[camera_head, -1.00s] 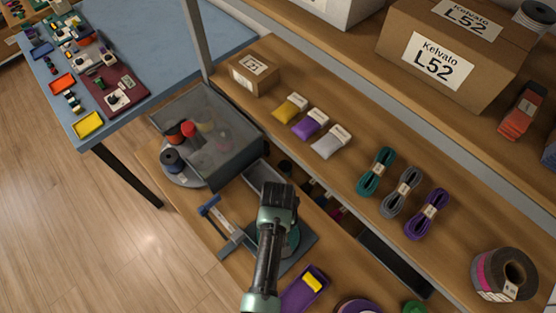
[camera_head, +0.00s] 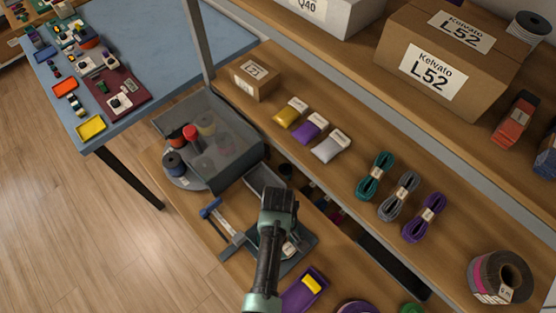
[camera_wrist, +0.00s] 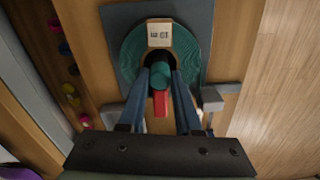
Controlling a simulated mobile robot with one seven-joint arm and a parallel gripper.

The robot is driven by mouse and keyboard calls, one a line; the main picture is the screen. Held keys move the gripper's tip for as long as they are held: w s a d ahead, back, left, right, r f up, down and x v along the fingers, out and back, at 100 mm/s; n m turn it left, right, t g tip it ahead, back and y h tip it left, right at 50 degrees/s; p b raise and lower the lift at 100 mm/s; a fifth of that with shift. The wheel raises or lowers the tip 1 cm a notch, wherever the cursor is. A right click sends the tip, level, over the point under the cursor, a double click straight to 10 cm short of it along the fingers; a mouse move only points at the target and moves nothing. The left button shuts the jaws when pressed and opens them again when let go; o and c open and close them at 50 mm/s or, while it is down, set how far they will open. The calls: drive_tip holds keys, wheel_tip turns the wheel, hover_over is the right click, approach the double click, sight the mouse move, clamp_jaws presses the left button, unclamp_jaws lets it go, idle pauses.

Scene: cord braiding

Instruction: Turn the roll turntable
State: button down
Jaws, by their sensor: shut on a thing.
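A teal ring-shaped roll with a white label (camera_wrist: 159,33) lies on a dark grey square plate (camera_wrist: 115,45) in the wrist view. The plate also shows in the head view (camera_head: 303,243), partly behind my arm. My gripper (camera_head: 279,195) is over it, pointing down. In the wrist view, my gripper (camera_wrist: 159,84) has its two blue fingers shut on a small green cylindrical piece (camera_wrist: 158,73) at the ring's middle. A red piece (camera_wrist: 160,103) shows between the fingers. A round grey turntable (camera_head: 180,182) with several spools stands at left, partly under a smoky cover (camera_head: 235,145).
A blue-handled clamp (camera_head: 222,222) stands left of the plate. A purple tray (camera_head: 304,292) lies in front. Cord bundles (camera_head: 400,197) and small packets (camera_head: 310,128) lie on the shelf behind. A cardboard box (camera_head: 252,78) stands farther back.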

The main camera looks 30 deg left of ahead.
drive_tip(key=shift+r+n+p, duration=0.1)
drive_tip(key=shift+n+p, duration=0.5)
drive_tip(key=shift+n, duration=2)
drive_tip(key=shift+n+p, duration=0.45)
drive_tip(key=shift+n, duration=1.95)
drive_tip(key=shift+n+p, duration=0.45)
drive_tip(key=shift+n, duration=2.15)
drive_tip(key=shift+n+p, duration=0.3)
drive_tip(key=shift+n, duration=1.8)
drive_tip(key=shift+n, duration=0.6)
drive_tip(key=c, duration=0.6)
unclamp_jaws()
drive_tip(key=shift+s, duration=0.15)
wheel_tip(320, 180, up, 13)
